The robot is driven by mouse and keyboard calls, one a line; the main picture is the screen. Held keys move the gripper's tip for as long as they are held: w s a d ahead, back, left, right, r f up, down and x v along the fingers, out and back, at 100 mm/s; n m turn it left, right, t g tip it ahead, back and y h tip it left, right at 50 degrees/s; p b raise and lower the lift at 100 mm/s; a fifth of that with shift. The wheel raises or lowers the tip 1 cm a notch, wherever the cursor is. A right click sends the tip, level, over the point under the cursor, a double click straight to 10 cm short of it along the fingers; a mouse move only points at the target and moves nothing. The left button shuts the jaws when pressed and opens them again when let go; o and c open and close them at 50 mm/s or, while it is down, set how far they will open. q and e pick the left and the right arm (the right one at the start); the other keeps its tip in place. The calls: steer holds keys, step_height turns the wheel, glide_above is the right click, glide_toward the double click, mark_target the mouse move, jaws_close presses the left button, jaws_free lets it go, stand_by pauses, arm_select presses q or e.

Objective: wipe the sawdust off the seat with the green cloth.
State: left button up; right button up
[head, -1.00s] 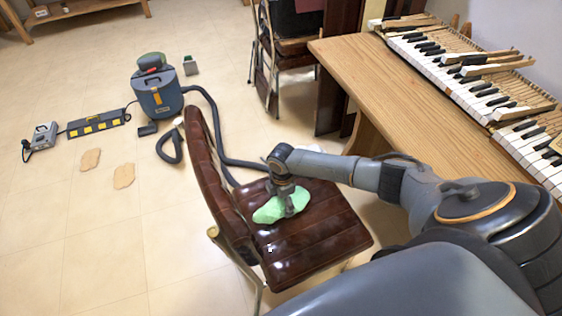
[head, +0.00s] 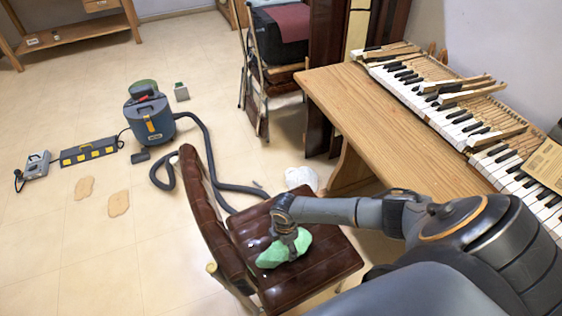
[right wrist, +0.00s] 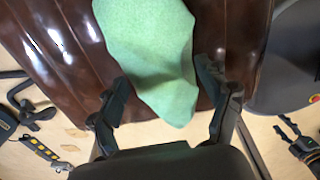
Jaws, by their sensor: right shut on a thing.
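The brown leather chair seat (head: 333,262) is in the lower middle of the head view. The crumpled green cloth (head: 272,258) lies on it, around its middle. My right gripper (head: 293,245) points down onto the cloth and is shut on it. In the right wrist view the cloth (right wrist: 155,50) bunches between the two dark fingers, over the glossy seat (right wrist: 55,40). Small pale specks show on the seat (right wrist: 62,45); I cannot tell sawdust from shine. A dark part at the right edge there may be my left gripper (right wrist: 298,140); its state is unclear.
The chair's backrest (head: 205,205) rises left of the cloth. A wooden table (head: 375,115) with piano keys (head: 430,100) stands right, behind my arm. A vacuum (head: 150,117) with its hose (head: 205,140) lies beyond the chair. A white bag (head: 301,178) sits behind the seat.

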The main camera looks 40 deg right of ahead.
steer(key=shift+s+a+r+p, duration=0.15)
steer(key=shift+s+p, duration=0.35)
steer(key=shift+s, duration=0.25)
steer(key=shift+s+a+f+p, duration=0.15)
steer(key=shift+s+p, duration=0.35)
steer(key=shift+s, duration=0.25)
steer(key=shift+s+a+p, duration=0.1)
steer(key=shift+s+p, duration=0.35)
steer(key=shift+s, duration=0.3)
steer(key=shift+w+d+f+b, duration=0.1)
steer(key=shift+w+b, duration=0.35)
steer(key=shift+w, duration=0.3)
steer(key=shift+w+d+f+b, duration=0.1)
steer(key=shift+w+b, duration=0.3)
steer(key=shift+w, duration=0.3)
steer(key=shift+w+d+r, duration=0.15)
steer(key=shift+w, duration=0.45)
steer(key=shift+w+d+b, duration=0.2)
steer(key=shift+w+b, duration=0.85)
steer(key=shift+w, duration=0.15)
steer(key=shift+w+d+b, duration=0.1)
steer(key=shift+w+b, duration=0.35)
steer(key=shift+w, duration=0.3)
